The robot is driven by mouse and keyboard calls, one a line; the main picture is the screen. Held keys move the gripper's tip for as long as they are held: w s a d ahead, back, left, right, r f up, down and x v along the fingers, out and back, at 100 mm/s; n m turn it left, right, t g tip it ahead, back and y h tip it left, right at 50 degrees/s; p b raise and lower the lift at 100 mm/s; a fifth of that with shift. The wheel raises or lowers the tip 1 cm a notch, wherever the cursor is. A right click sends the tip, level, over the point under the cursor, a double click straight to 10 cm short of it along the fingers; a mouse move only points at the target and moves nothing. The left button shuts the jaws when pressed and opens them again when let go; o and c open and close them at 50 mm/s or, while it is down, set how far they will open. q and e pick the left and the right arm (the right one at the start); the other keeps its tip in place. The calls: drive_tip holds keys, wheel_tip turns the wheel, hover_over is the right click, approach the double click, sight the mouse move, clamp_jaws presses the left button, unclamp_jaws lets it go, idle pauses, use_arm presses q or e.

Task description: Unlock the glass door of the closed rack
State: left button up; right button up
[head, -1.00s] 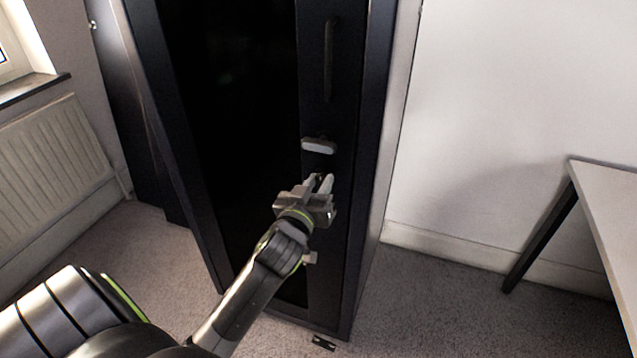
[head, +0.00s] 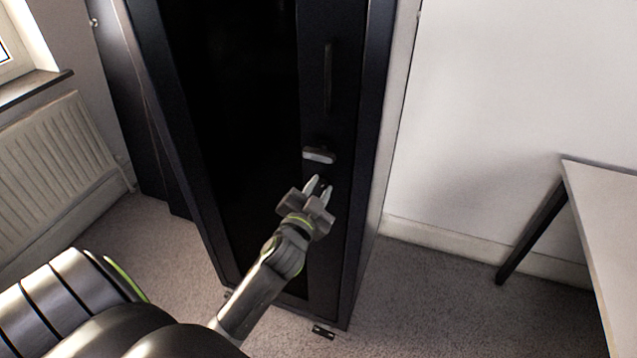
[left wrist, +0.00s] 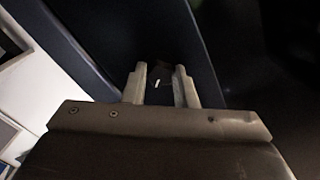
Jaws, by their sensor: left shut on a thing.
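The closed rack is tall and black, with a dark glass door (head: 235,130) and a black frame strip (head: 318,115) on its right side. A grey latch handle (head: 319,155) sits on that strip, below a long vertical pull handle (head: 328,75). My left gripper (head: 318,184) is at the strip just below the latch handle. It is shut on a small dark thing (left wrist: 158,83) with a light mark, seen between the fingers in the left wrist view; it may be a key, but I cannot tell. My right gripper is not in view.
A white wall (head: 500,110) stands right of the rack. A table (head: 605,220) with a dark leg is at the far right. A radiator (head: 60,150) is on the left under a window sill. Grey carpet (head: 420,300) is clear in front and to the right.

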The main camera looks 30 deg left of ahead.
use_arm(q)
drive_tip(key=m+p, duration=0.1)
drive_tip(key=m, duration=0.2)
drive_tip(key=shift+r+m+p, duration=0.15)
drive_tip(key=shift+m+p, duration=0.2)
drive_tip(key=shift+m, duration=0.05)
drive_tip(key=shift+m+p, duration=0.85)
drive_tip(key=shift+m, duration=1.35)
drive_tip(key=o, duration=1)
drive_tip(key=v, duration=1.7)
drive_tip(key=shift+s+b, duration=0.25)
drive_tip(key=shift+b, duration=0.1)
drive_tip(key=shift+f, duration=0.25)
